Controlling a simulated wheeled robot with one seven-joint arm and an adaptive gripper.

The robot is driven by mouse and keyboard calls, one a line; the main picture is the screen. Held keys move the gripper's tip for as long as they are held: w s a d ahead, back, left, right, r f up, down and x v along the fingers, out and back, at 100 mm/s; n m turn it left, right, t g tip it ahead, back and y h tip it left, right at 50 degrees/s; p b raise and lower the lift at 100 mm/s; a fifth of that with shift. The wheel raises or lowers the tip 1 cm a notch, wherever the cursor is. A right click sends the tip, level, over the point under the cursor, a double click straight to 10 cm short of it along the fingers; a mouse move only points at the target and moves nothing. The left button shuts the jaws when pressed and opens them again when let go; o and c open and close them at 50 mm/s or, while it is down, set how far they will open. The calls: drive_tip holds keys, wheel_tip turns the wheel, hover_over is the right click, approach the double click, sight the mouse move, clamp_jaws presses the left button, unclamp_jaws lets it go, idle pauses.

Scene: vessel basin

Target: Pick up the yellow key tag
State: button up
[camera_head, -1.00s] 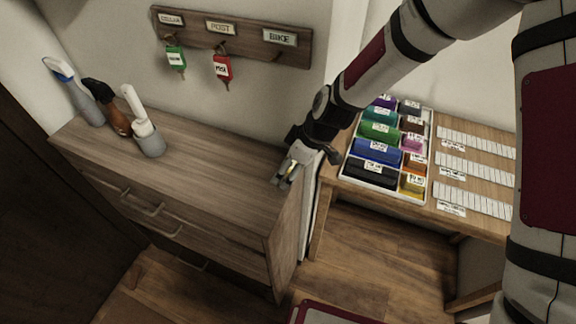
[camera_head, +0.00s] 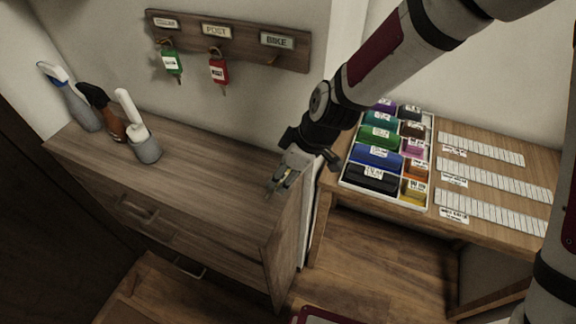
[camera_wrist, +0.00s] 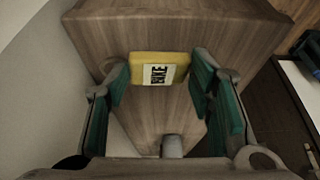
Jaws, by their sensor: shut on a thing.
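The yellow key tag (camera_wrist: 174,59) shows in the wrist view, with a white label reading BIKE. It sits between the two green-padded fingers of my gripper (camera_wrist: 160,90), which is shut on it. In the head view my gripper (camera_head: 281,182) is at the right end of the wooden cabinet top (camera_head: 205,180). The tag is mostly hidden by the fingers there. I cannot tell whether it touches the cabinet top.
A wall rack (camera_head: 235,38) has CELLAR, POST and BIKE labels. A green tag (camera_head: 171,62) and a red tag (camera_head: 218,72) hang there; the BIKE hook (camera_head: 272,58) is empty. A sorting tray (camera_head: 433,150) lies on the right desk.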

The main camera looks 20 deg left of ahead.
drive_tip(key=s, duration=0.4)
drive_tip(key=s+d+r, duration=0.1)
drive_tip(key=s, duration=0.3)
drive_tip(key=s+b, duration=0.1)
drive_tip(key=s, duration=0.4)
drive_tip(key=shift+d+r, duration=0.15)
drive_tip(key=shift+d, duration=0.05)
drive_tip(key=shift+w, duration=0.15)
